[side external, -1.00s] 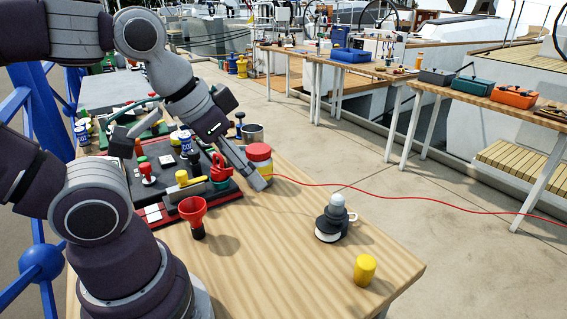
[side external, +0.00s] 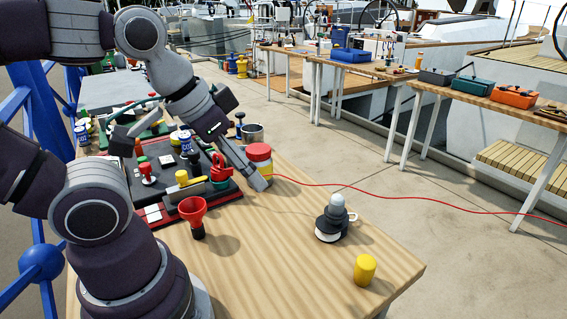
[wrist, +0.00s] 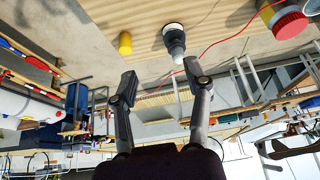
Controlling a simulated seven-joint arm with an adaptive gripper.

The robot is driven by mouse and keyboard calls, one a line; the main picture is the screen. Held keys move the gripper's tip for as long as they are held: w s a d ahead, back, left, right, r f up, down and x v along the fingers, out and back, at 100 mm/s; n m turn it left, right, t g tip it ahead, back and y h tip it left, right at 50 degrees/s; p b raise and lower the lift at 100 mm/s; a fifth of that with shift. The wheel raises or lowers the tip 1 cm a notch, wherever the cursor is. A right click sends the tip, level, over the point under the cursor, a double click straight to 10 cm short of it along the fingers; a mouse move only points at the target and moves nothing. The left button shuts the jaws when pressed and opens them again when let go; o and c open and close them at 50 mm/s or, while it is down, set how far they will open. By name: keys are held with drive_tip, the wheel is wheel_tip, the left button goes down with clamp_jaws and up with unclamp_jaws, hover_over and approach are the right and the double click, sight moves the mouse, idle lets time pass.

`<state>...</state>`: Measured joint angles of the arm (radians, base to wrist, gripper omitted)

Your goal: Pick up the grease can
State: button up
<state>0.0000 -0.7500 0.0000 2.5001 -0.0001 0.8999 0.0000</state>
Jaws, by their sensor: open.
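A squat can with a red lid and pale yellow body (side external: 258,158), which looks like the grease can, stands upright on the wooden bench beside the panel. In the wrist view the red-lidded can (wrist: 291,22) is at the top right corner, off to the side of my fingers. My gripper (side external: 258,182) is low over the bench, in front of the can's lower part in the side view; I cannot tell if they touch. In the wrist view my gripper (wrist: 160,76) is open, with nothing between the fingers.
A black and white device with a round knob (side external: 333,218) and a yellow cylinder (side external: 365,269) stand on the bench. A red funnel (side external: 194,212) and a crowded control panel (side external: 226,196) are left. A metal pot (side external: 253,132) stands behind the can. A red line crosses rightward.

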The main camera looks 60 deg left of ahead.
drive_tip(key=o, duration=0.8)
drive_tip(key=n+g+y, duration=0.2)
drive_tip(key=n+y, duration=0.3)
drive_tip(key=n, duration=0.6)
hover_over(259, 157)
wheel_tip(259, 157, down, 7)
drive_tip(key=x, duration=0.7)
drive_tip(key=s+x, duration=0.1)
drive_tip(key=x, duration=0.2)
drive_tip(key=shift+d+f, duration=0.15)
drive_tip(key=shift+f, duration=0.25)
